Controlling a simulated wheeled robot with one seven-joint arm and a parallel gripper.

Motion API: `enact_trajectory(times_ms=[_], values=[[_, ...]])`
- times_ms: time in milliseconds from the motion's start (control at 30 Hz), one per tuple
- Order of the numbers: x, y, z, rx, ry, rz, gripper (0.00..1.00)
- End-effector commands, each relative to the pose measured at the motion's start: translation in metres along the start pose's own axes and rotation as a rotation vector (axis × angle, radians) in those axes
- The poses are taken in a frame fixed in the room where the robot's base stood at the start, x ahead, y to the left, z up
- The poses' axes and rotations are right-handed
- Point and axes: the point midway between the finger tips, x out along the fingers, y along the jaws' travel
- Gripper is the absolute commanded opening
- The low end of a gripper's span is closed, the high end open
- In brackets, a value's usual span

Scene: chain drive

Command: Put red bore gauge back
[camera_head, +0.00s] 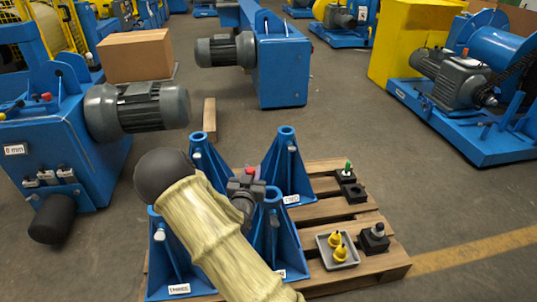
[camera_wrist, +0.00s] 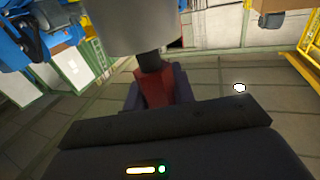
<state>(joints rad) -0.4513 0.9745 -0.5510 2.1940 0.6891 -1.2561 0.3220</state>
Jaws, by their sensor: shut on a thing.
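The red bore gauge (camera_wrist: 152,88) is between my gripper's fingers in the wrist view, with a dark neck and a wide grey cylinder above it. My gripper (camera_head: 246,180) is shut on it; in the head view only a small red top (camera_head: 250,171) shows between the dark fingers. It is over the pallet, among the blue stands. A black holder block (camera_head: 354,192) is on the pallet to the right, beside another block with a green-topped gauge (camera_head: 348,167). My sleeved arm hides part of the stands.
Blue stands (camera_head: 288,165) rise around my gripper on the wooden pallet (camera_head: 325,210). A grey tray (camera_head: 326,262) with yellow pieces and a black block with a grey knob (camera_head: 376,236) lie at front right. A blue machine (camera_head: 60,130) stands left. Floor right of the pallet is clear.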

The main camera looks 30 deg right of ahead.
Motion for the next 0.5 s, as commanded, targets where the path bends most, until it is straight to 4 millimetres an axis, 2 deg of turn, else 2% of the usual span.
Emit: enact_trajectory(times_ms=[33, 100, 300, 400, 500], values=[[-0.017, -0.013, 0.016, -0.008, -0.002, -0.046, 0.00], [-0.038, -0.027, 0.034, -0.008, -0.002, -0.107, 0.00], [-0.092, -0.054, 0.072, 0.002, -0.012, -0.256, 0.00], [-0.105, -0.059, 0.080, 0.008, -0.015, -0.295, 0.00], [-0.110, -0.061, 0.082, 0.012, -0.016, -0.307, 0.00]])
